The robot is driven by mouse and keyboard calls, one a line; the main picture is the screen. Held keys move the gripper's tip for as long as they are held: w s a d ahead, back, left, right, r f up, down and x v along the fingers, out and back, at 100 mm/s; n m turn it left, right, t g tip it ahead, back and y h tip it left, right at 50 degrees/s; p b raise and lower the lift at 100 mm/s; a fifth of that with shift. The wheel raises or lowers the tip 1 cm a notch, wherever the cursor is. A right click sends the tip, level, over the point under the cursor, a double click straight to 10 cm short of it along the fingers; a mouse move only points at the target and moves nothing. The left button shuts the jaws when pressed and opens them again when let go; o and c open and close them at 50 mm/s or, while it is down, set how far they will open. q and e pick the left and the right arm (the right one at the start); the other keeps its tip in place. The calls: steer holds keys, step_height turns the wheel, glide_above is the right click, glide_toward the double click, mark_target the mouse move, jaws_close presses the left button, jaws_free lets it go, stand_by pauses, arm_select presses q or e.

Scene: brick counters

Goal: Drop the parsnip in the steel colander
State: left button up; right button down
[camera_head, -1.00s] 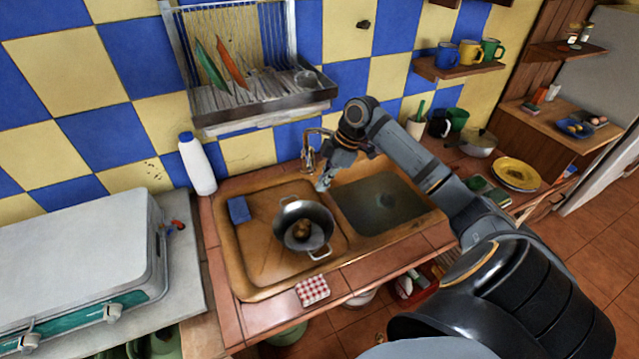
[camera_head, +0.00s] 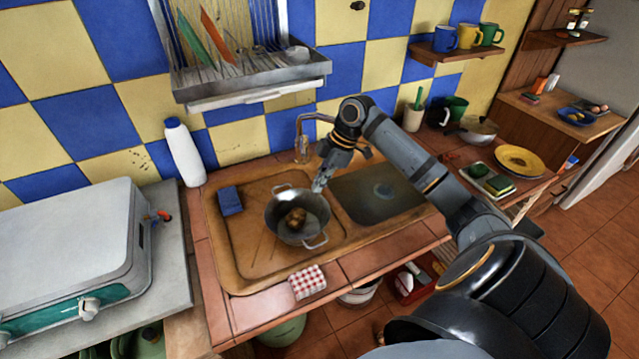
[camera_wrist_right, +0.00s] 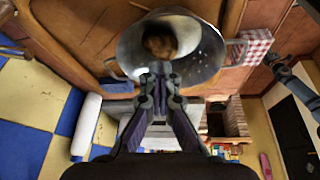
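The steel colander (camera_head: 284,232) stands in the left basin of the brown sink, with a small handle on its near side. A brown lumpy thing (camera_head: 296,218) lies inside it; I cannot tell whether this is the parsnip. In the right wrist view the colander (camera_wrist_right: 203,62) is just beyond the fingertips, with the brown thing (camera_wrist_right: 160,42) in it. My right gripper (camera_head: 319,186) points down by the colander's far right rim. In the wrist view its fingertips (camera_wrist_right: 157,72) are together, with nothing seen held. My left gripper is not in view.
The tap (camera_head: 302,148) rises behind the sink, close to my right gripper. A blue sponge (camera_head: 230,200) lies at the left basin's back corner. A checked cloth (camera_head: 307,281) is on the front edge. The right basin (camera_head: 375,200) looks empty. A dish rack (camera_head: 255,80) hangs above.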

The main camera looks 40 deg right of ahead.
steer(key=c, duration=1.6)
jaws_free()
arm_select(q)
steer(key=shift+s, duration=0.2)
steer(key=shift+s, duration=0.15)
arm_select(e)
steer(key=v, duration=1.2)
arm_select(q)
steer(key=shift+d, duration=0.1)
